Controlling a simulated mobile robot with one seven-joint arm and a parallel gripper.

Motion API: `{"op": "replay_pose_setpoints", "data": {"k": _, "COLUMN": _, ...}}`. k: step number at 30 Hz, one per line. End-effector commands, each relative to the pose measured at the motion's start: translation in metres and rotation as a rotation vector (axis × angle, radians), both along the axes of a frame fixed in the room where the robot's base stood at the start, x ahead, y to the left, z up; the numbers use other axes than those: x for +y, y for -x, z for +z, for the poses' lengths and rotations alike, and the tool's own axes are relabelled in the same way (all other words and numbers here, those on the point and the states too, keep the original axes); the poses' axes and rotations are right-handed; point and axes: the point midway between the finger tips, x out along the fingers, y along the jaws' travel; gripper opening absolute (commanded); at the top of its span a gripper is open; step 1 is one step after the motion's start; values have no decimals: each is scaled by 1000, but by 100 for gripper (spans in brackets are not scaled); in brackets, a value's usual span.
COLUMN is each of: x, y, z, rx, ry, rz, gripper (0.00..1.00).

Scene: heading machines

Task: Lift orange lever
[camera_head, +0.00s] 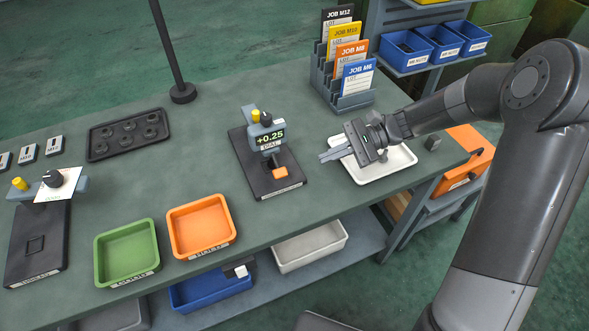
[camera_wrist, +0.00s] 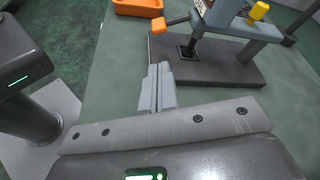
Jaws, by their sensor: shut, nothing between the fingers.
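The orange lever (camera_head: 281,173) sticks out low at the front of the dial gauge stand (camera_head: 265,150), whose display reads +0.25. In the wrist view the orange lever (camera_wrist: 160,24) is beyond my fingertips, at the left side of the stand (camera_wrist: 220,70). My gripper (camera_head: 326,156) is to the right of the stand, above the white tray, with its fingers pointing left toward the stand. In the wrist view my gripper (camera_wrist: 157,72) has its two fingers together with nothing between them. The fingers are apart from the lever.
The white tray (camera_head: 400,166) lies under my gripper. An orange tray (camera_head: 201,226) and a green tray (camera_head: 127,253) stand left of the gauge. A card rack (camera_head: 345,98) stands behind. A black tray (camera_head: 128,134) and another fixture (camera_head: 38,235) are at left. Bench between is clear.

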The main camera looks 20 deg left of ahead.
Motion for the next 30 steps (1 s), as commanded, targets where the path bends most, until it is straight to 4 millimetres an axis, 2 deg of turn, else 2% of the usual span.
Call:
{"op": "replay_pose_setpoints", "data": {"k": 5, "x": 11, "y": 9, "z": -4, "rx": 0, "ry": 0, "rz": 3, "gripper": 0}}
{"op": "replay_pose_setpoints", "data": {"k": 18, "x": 67, "y": 51, "z": -26, "rx": 0, "ry": 0, "rz": 3, "gripper": 0}}
{"op": "replay_pose_setpoints", "data": {"k": 24, "x": 76, "y": 57, "z": -30, "rx": -1, "ry": 1, "rz": 0, "gripper": 0}}
{"op": "replay_pose_setpoints", "data": {"k": 30, "x": 77, "y": 57, "z": -30, "rx": -1, "ry": 1, "rz": 0, "gripper": 0}}
